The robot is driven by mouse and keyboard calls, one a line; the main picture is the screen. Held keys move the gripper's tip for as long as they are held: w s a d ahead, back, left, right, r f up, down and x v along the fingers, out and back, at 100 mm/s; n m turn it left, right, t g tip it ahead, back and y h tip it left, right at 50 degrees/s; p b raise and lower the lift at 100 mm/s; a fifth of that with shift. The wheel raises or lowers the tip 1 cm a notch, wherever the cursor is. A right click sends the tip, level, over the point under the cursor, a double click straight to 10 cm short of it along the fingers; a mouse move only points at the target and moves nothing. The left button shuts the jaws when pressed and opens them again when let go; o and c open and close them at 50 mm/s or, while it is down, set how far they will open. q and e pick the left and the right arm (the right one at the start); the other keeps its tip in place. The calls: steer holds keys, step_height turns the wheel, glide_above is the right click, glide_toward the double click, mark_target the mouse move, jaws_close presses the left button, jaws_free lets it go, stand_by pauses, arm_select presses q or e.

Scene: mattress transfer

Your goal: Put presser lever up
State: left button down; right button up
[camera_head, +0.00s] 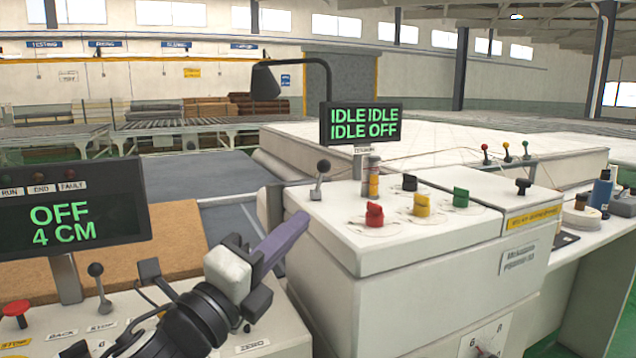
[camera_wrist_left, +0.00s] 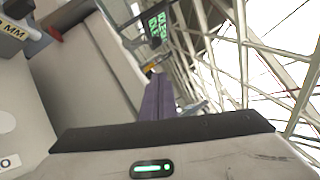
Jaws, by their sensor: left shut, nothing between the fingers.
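A lever with a black ball knob (camera_head: 320,180) stands on the left rear corner of the white machine top, nearly upright with its knob leaning slightly right. A second ball-knob lever (camera_head: 98,287) stands on the left console. I cannot read which one is labelled as the presser lever. My left gripper (camera_head: 292,230) is shut and empty, its purple fingers pointing up and right in front of the white machine, below the first lever and apart from it. The closed fingers also show in the left wrist view (camera_wrist_left: 157,98). My right gripper is not in view.
The white machine (camera_head: 420,262) carries red (camera_head: 374,215), yellow (camera_head: 421,204) and green (camera_head: 461,197) knobs. A display (camera_head: 361,123) reads IDLE and OFF. The left display (camera_head: 70,215) reads OFF, 4 CM. A red button (camera_head: 16,309) sits on the left console.

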mark_target(321, 175)
arm_select(q)
steer(key=x, duration=0.8)
steer(key=shift+w+d+r+p, duration=0.15)
steer(key=shift+w+d+p, duration=0.1)
steer(key=shift+w+p, duration=0.1)
steer(key=shift+w+a+r, duration=0.15)
steer(key=shift+w+r, duration=0.15)
steer(key=shift+w, duration=0.25)
steer(key=shift+w+a+r, duration=0.2)
steer(key=shift+w+r, duration=0.05)
steer(key=shift+w, duration=0.3)
steer(key=shift+w+a+r+p, duration=0.2)
steer(key=shift+w+p, duration=0.1)
steer(key=shift+w, duration=0.25)
